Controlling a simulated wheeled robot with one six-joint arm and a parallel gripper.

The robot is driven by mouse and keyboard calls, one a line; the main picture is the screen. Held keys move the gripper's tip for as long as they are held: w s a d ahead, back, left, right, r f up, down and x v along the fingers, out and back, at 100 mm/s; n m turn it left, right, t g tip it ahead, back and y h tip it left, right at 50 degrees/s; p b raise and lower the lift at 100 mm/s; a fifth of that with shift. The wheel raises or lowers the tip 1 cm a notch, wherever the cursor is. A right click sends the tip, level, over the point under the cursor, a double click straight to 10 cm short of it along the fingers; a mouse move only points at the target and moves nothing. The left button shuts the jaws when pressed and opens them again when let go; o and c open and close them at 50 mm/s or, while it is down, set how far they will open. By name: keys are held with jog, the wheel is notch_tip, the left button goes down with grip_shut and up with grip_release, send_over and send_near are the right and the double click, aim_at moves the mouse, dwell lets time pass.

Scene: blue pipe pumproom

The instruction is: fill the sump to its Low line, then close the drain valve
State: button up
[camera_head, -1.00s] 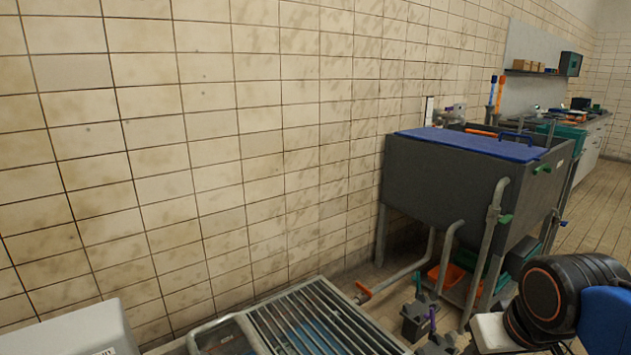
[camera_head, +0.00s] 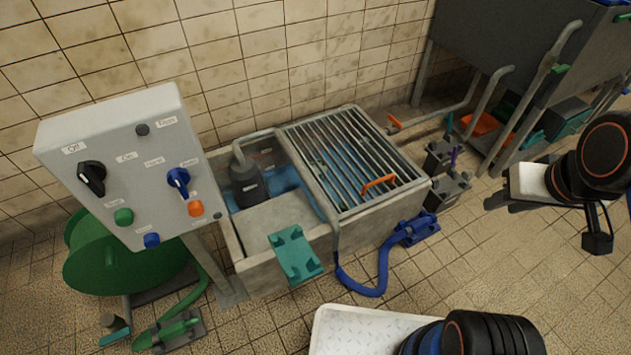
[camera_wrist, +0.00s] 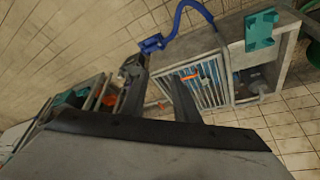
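The sump (camera_head: 375,232) is a concrete basin against the tiled wall, with blue water (camera_head: 284,180) low inside. A slatted grate (camera_head: 345,150) with an orange handle (camera_head: 379,184) covers its right part. A dark pump (camera_head: 246,185) stands in the open left part. I cannot read a Low line. An orange lever (camera_head: 394,121) is on the pipe by the sump's back right corner; I cannot tell if it is the drain valve or its setting. My gripper (camera_wrist: 157,82) has its fingers apart and empty in the wrist view, away from the sump, which also shows there (camera_wrist: 236,62).
A grey control box (camera_head: 125,165) with black and blue knobs stands left of the sump. A green hose reel (camera_head: 120,262) is below it. A blue hose (camera_head: 385,265) loops onto the floor in front. A dark tank (camera_head: 500,50) stands back right.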

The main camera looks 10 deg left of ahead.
jog(key=shift+s+d, duration=0.15)
jog(key=shift+s, duration=0.25)
